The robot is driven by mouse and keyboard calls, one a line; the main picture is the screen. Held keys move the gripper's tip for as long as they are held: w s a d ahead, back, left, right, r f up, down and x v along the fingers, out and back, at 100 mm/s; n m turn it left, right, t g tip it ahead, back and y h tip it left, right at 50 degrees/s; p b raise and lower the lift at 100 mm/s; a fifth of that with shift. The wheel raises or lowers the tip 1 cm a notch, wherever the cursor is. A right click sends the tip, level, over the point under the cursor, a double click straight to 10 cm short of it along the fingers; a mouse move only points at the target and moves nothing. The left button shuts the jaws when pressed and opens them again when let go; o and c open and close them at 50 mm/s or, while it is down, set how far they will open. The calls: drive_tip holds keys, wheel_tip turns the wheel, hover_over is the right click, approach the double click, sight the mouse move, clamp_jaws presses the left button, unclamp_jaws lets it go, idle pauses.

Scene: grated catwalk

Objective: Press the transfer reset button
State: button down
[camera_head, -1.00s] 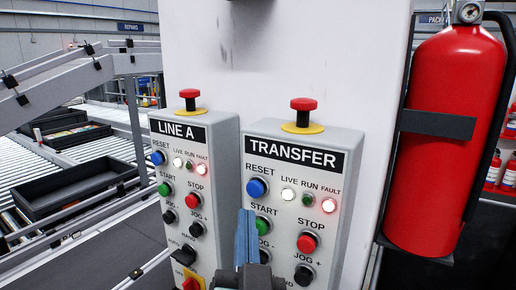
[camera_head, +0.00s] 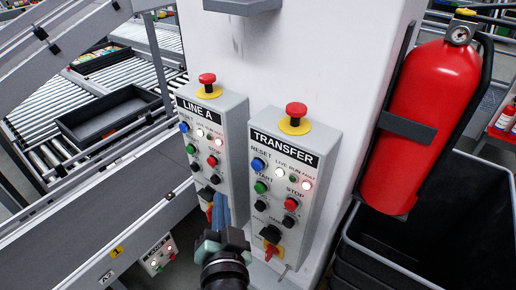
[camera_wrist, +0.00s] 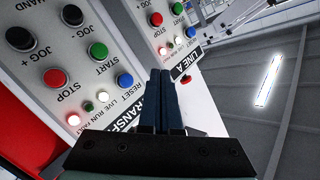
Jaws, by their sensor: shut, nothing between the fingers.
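The TRANSFER control box (camera_head: 318,160) is mounted on the white column, right of the LINE A box (camera_head: 235,110). Its blue reset button (camera_head: 259,164) sits at the upper left under the label; it also shows in the wrist view (camera_wrist: 124,81). The white LIVE lamp and red FAULT lamp beside it are lit. My gripper (camera_head: 222,210) has its blue fingers shut and empty. In the head view they are below and left of the reset button, over the lower LINE A box. In the wrist view the fingertips (camera_wrist: 161,75) are beside the reset button, apart from it in the picture; the depth gap is unclear.
A red emergency stop (camera_head: 296,110) tops the TRANSFER box. The fire extinguisher (camera_head: 420,125) hangs to the right above a black bin (camera_head: 440,240). A conveyor rail (camera_head: 90,235) runs at the left, with a lower control box (camera_head: 161,255) under it.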

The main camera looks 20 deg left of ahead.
sight(257, 166)
drive_tip(key=shift+s+a, duration=0.1)
drive_tip(key=shift+s, duration=0.2)
drive_tip(key=shift+w, duration=0.15)
drive_tip(key=w+d+b, duration=0.3)
drive_tip(key=w, duration=0.5)
idle(0.3)
drive_tip(key=shift+w, duration=0.1)
idle(1.8)
drive_tip(key=shift+w+d, duration=0.1)
drive_tip(key=shift+w, duration=0.25)
